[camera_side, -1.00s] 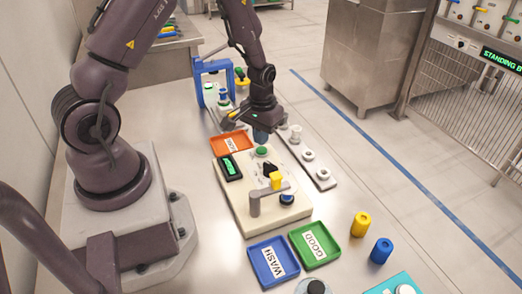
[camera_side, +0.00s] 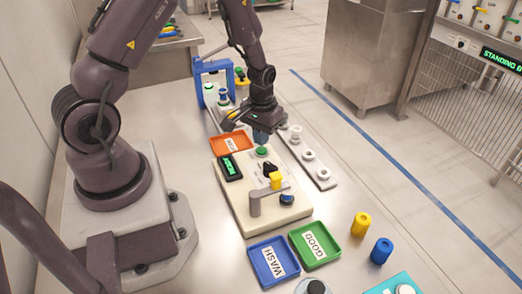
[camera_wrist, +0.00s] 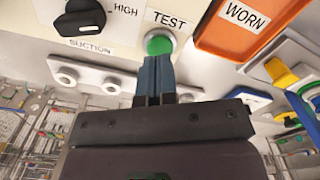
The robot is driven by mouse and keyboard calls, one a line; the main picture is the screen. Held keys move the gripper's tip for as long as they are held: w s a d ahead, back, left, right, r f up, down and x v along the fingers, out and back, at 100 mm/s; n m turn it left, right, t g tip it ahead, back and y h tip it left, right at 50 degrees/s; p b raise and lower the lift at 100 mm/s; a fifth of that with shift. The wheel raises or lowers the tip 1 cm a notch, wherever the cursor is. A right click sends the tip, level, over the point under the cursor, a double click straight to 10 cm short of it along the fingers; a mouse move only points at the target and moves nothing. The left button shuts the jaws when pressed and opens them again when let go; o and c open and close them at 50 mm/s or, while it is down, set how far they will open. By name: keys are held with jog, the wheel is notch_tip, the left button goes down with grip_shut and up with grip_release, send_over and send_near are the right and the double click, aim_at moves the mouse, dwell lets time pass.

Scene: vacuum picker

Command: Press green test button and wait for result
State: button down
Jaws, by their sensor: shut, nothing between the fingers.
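The green test button (camera_side: 262,151) sits on the cream tester box (camera_side: 246,212). In the wrist view the button (camera_wrist: 159,44) is beside the TEST label. My gripper (camera_side: 261,138) is shut and empty, pointing down over the button. In the wrist view its blue fingertips (camera_wrist: 157,60) overlap the button's near edge; whether they touch or press it I cannot tell. A yellow cup (camera_side: 276,181) stands at the box's middle.
An orange WORN tray (camera_side: 218,147) lies behind the box. A blue WASH tray (camera_side: 267,276) and a green GOOD tray (camera_side: 300,257) lie in front. A yellow cup (camera_side: 361,224) and a blue cup (camera_side: 381,250) stand at right. A grey strip (camera_side: 321,180) with white fittings runs alongside.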

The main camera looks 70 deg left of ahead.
aim_at(259, 150)
jog(key=shift+f, duration=1.2)
jog(key=shift+r, duration=3.05)
jog(key=shift+s+d, duration=0.15)
jog(key=shift+s, duration=0.2)
jog(key=shift+s+d+r+g, duration=0.1)
jog(key=shift+s+d+g, duration=0.15)
jog(key=shift+s, duration=0.2)
jog(key=shift+s+d+r+g, duration=0.1)
jog(key=shift+s+g, duration=0.15)
jog(key=shift+s, duration=0.15)
jog(key=s+d+r+m+t, duration=0.2)
jog(key=s+d+r, duration=0.1)
jog(key=r, duration=0.5)
jog(key=s+d+r+m+t, duration=0.2)
jog(key=s+d+r, duration=0.2)
jog(key=r, duration=0.4)
jog(key=s+d+r+m+t, duration=0.2)
jog(key=s+d+r, duration=0.2)
jog(key=r, duration=0.4)
jog(key=shift+d+r+t, duration=0.25)
jog(key=shift+r+t, duration=0.05)
jog(key=shift+r, duration=0.1)
